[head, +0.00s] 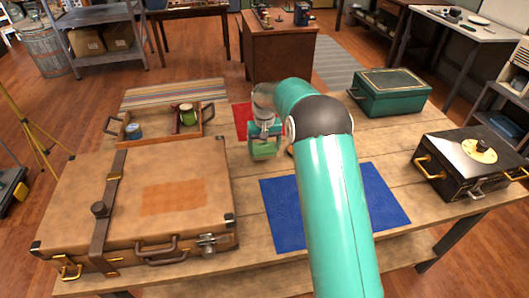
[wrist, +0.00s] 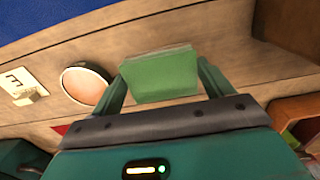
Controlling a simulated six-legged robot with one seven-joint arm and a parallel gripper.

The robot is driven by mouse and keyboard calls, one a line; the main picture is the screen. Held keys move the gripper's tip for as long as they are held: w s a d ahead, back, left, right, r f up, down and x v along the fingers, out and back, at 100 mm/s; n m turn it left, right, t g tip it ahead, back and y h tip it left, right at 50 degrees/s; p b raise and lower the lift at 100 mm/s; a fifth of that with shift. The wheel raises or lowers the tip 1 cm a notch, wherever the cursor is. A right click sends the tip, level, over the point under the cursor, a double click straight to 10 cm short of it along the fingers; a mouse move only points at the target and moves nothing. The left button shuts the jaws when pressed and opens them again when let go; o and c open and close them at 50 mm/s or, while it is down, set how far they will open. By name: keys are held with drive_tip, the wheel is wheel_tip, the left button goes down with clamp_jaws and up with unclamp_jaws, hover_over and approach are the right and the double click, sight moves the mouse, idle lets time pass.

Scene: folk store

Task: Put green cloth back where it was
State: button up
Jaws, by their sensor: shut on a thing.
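My gripper (head: 264,134) is shut on the green cloth (head: 264,151), a small flat green piece, over the middle of the table. In the wrist view the green cloth (wrist: 160,74) sits between the two fingers of my gripper (wrist: 163,80). I cannot tell whether the cloth touches the tabletop. A red cloth (head: 241,116) lies just behind and left of it, partly hidden by my arm. A blue cloth (head: 283,212) lies flat in front, partly covered by my arm.
A brown suitcase (head: 85,205) fills the table's left side. A wooden tray (head: 158,143) with a blue tin and spools stands behind it. A green box (head: 390,92) and a black box (head: 455,175) stand right. A round object (wrist: 85,83) lies near my gripper.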

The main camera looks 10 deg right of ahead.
sight(265, 148)
drive_tip(key=shift+f, duration=1.55)
drive_tip(key=shift+f, duration=0.2)
